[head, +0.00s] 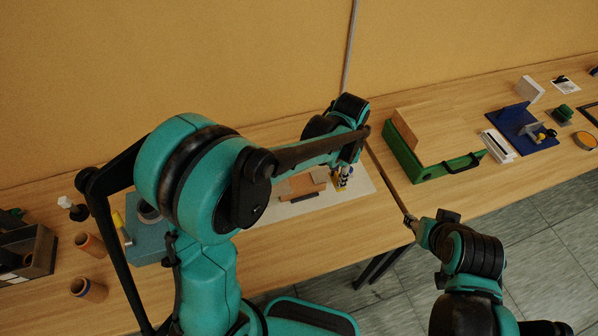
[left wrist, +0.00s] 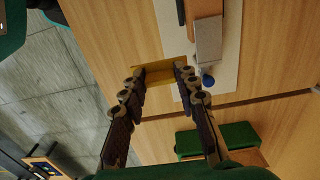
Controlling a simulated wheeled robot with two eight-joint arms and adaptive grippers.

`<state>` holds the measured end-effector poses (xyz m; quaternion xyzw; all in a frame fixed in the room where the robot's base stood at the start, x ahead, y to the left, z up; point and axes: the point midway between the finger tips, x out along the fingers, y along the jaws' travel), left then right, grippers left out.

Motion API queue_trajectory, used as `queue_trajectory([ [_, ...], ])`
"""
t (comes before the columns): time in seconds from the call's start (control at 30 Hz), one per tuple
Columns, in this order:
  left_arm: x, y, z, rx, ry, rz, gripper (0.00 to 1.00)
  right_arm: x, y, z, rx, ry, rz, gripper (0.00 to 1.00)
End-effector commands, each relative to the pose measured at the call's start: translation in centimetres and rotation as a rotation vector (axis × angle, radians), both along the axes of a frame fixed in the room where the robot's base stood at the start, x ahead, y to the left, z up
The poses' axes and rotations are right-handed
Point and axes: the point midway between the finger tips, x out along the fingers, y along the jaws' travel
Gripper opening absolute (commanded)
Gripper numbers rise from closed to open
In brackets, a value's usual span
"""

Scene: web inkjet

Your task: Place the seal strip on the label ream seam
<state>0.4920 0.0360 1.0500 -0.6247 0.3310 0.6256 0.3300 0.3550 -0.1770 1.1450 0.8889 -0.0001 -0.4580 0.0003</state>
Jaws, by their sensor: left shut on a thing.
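My left gripper (left wrist: 160,72) is shut on a thin yellow strip (left wrist: 162,88), which I take as the seal strip. In the head view my left gripper (head: 343,180) points down over the right part of a white mat, with the strip low at its fingertips. The label ream (head: 302,185) looks like a brown block on the mat, just left of the gripper. In the left wrist view, the brown block (left wrist: 205,8) shows with a grey-tan piece (left wrist: 208,42) beside it. I cannot make out the seam.
A green tray (head: 432,165) with a brown block stands right of the mat. A dark bar (left wrist: 181,12) lies beside the ream and a small blue thing (left wrist: 207,80) near the fingers. A blue stand (head: 520,128) is farther right. Brown rolls (head: 88,290) stand at left.

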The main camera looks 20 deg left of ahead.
Motion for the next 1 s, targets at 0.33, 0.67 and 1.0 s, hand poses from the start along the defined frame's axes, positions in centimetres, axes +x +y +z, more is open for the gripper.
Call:
queue_trajectory([
  [0.33, 2.0, 6.6, -3.8, 0.0, 0.0, 0.002, 0.15, 0.0, 0.0, -1.2, 0.0, 0.0, 0.0, 0.44],
  [0.67, 3.2, 11.3, -6.7, 0.0, 0.0, -0.004, 0.15, 0.0, 0.0, -2.0, 0.0, 0.0, 0.0, 0.44],
  [1.0, 3.3, 11.5, -10.6, 0.0, 0.0, -0.005, 0.15, 0.0, 0.0, -3.0, 0.0, 0.0, 0.0, 0.44],
])
